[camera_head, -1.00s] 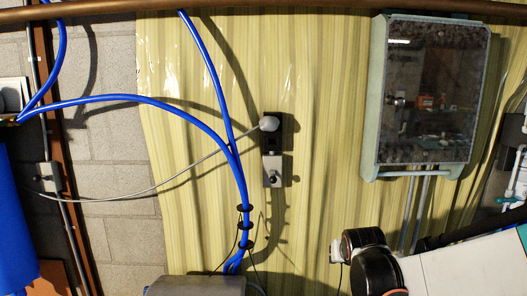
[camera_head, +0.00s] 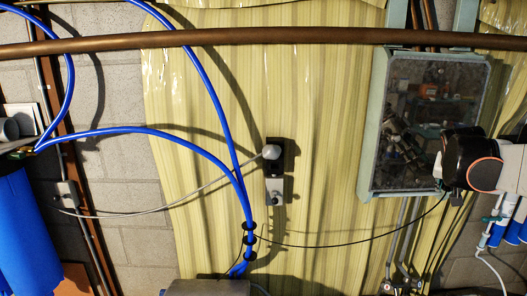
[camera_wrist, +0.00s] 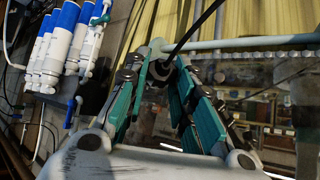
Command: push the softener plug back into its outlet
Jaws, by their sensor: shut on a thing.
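My gripper (camera_wrist: 160,62) has teal fingers closing together at the tips in the wrist view. They are shut on the softener plug (camera_wrist: 161,71), a small dark and pale piece whose black cord leads up and right. In the head view my black and orange wrist hangs before the glass cabinet; the fingers and plug there are too small or hidden to tell apart. The plug's black cord (camera_head: 330,245) sags from the blue hoses to my wrist. The outlet (camera_head: 274,172) is a dark upright strip on the yellow wall, well left of my gripper. Another white plug (camera_head: 270,152) sits in its upper part.
A glass-fronted cabinet (camera_head: 378,130) is right behind my wrist. Blue hoses (camera_head: 215,100) and a pale cable (camera_head: 160,197) pass left of the outlet. A brown pipe (camera_head: 300,37) crosses above. Bare yellow wall (camera_head: 325,150) lies between outlet and cabinet.

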